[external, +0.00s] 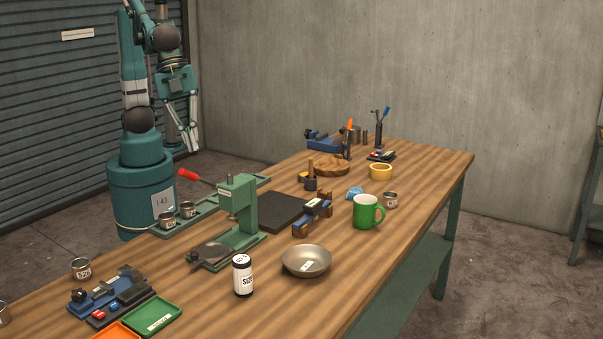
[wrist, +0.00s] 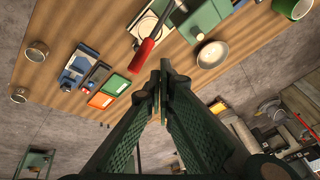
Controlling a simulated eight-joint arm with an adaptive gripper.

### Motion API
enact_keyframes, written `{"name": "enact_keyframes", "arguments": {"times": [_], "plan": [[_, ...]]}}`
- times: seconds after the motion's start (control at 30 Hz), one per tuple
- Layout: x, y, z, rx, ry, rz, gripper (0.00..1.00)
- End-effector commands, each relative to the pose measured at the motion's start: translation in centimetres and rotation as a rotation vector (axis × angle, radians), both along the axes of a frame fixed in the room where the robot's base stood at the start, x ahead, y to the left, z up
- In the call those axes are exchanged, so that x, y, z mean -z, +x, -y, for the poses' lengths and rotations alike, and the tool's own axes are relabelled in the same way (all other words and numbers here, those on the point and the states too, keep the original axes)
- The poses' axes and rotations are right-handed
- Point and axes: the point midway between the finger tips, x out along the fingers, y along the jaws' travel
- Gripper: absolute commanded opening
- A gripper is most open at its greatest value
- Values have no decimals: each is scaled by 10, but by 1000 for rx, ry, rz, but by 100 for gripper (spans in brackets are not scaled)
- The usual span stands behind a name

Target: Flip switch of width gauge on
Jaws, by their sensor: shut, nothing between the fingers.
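A blue and black bench device (external: 105,289) sits at the table's near left in the external view, with small red and blue parts along its dark front. I cannot tell for sure that it is the width gauge, and its switch position is too small to read. It also shows in the wrist view (wrist: 78,66), left of the fingers. My gripper (external: 191,147) hangs beyond the far left table edge, pointing down, away from this device. Its fingers are together and empty in the wrist view (wrist: 160,82).
A green press (external: 238,205) with a red handle (external: 190,175) stands mid-table. Green (external: 153,315) and orange (external: 117,332) trays lie beside the blue device. A bowl (external: 307,261), a bottle (external: 242,275) and a green mug (external: 366,212) stand to the right. Several tins stand around.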

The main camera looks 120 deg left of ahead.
Motion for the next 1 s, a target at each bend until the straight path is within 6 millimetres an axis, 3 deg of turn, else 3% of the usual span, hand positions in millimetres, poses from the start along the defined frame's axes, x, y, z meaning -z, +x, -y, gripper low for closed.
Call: {"name": "enact_keyframes", "arguments": {"times": [0.43,1.0], "plan": [[14,26,85,163,63,-33,0],[48,39,197,367,147,-71,0]]}}
